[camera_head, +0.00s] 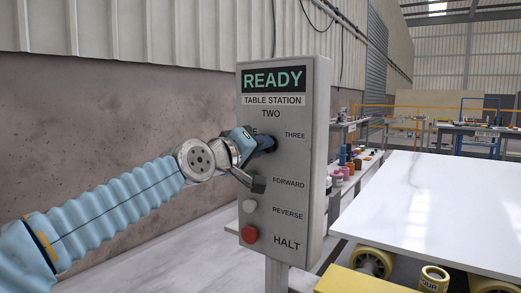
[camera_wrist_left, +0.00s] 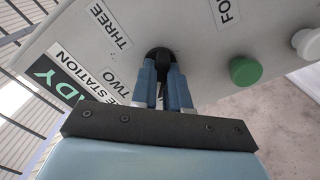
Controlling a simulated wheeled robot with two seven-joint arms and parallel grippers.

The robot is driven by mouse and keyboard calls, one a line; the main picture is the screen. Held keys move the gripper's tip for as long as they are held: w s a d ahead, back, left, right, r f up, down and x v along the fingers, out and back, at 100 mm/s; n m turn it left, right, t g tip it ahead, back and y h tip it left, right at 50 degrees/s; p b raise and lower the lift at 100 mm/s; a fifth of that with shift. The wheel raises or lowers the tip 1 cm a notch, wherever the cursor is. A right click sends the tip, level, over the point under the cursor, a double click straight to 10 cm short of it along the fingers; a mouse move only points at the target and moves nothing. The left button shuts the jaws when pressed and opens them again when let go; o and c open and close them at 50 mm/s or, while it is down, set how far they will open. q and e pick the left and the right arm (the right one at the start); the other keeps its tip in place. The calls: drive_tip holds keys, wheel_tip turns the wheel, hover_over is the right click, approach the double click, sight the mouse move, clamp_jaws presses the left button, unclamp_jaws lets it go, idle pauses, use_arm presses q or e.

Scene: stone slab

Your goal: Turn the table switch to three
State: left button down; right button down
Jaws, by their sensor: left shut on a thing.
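The table switch is a black knob (camera_wrist_left: 161,54) on the face of a grey control box (camera_head: 294,120) labelled TABLE STATION. The labels TWO (camera_head: 271,114) and THREE (camera_head: 295,135) sit around it; a label at the left is mostly hidden by my gripper, with only its last letter showing. My left gripper (camera_head: 266,143) is shut on the knob, one blue finger on each side of it in the left wrist view (camera_wrist_left: 163,68). The fingers cover much of the knob, so I cannot tell exactly where it points. My right gripper is not in view.
Below the knob are a green button (camera_wrist_left: 245,71), a white button (camera_head: 249,206) and a red button (camera_head: 249,234) by HALT. A white slab (camera_head: 440,205) lies to the right. Bottles and jars (camera_head: 348,160) stand behind the box. A wall is at the left.

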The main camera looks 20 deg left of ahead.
use_arm(q)
drive_tip(key=shift+d+f+m+b, duration=0.1)
drive_tip(key=shift+m+b, duration=1.55)
drive_tip(key=shift+m, duration=3.8)
drive_tip(key=shift+d+m+b, duration=0.1)
drive_tip(key=shift+m+b, duration=1.5)
drive_tip(key=shift+m, duration=3.85)
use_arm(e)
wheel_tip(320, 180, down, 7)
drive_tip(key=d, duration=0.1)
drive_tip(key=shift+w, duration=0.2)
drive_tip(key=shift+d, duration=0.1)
use_arm(q)
drive_tip(key=c, duration=1.1)
unclamp_jaws()
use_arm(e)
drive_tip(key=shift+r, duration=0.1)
use_arm(q)
drive_tip(key=shift+s, duration=0.1)
drive_tip(key=b+v, duration=0.4)
drive_tip(key=v, duration=0.9)
drive_tip(key=shift+s+a, duration=0.15)
drive_tip(key=shift+s, duration=0.2)
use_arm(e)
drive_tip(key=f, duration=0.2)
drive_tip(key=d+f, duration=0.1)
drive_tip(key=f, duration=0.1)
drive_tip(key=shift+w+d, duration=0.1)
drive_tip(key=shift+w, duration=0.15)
